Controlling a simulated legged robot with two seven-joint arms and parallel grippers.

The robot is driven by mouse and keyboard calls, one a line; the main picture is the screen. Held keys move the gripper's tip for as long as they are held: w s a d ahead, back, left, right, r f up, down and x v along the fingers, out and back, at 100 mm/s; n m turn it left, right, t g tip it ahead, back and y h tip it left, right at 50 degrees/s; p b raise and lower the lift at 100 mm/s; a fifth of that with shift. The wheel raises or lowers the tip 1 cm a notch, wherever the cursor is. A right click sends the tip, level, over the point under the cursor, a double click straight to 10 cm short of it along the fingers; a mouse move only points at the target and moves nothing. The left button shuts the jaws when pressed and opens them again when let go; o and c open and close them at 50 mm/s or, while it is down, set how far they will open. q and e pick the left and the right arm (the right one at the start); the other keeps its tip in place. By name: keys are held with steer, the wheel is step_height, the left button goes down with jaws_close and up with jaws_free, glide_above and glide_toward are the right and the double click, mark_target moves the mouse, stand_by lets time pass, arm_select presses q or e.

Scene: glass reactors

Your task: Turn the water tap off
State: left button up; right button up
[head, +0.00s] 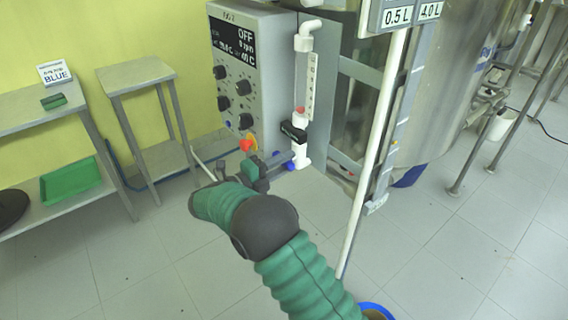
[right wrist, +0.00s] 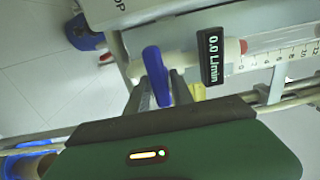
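The water tap has a blue handle (right wrist: 156,76) on a white pipe fitting in the right wrist view. In the head view a blue part of the tap (head: 290,166) shows at the foot of the white flow meter tube. My right gripper (head: 272,164) is at the tap; in the right wrist view its two fingers (right wrist: 160,88) are apart, one on each side of the handle. Whether they touch it is hard to tell. A small black display (right wrist: 211,55) beside the handle reads 0.0 L/min. My left gripper is not in view.
A grey control box (head: 250,75) with black knobs and a display reading OFF is above my right gripper. A red and yellow knob (head: 248,144) is close by. A white pole (head: 372,150) stands to the right. Floor in front is mostly clear.

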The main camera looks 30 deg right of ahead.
steer(key=shift+o, duration=1.1)
steer(key=shift+d+f, duration=0.1)
steer(key=s+a+p, duration=0.1)
steer(key=a+p, duration=0.1)
steer(key=a, duration=1.4)
steer(key=shift+a+p, duration=0.4)
steer(key=shift+s+f, duration=0.1)
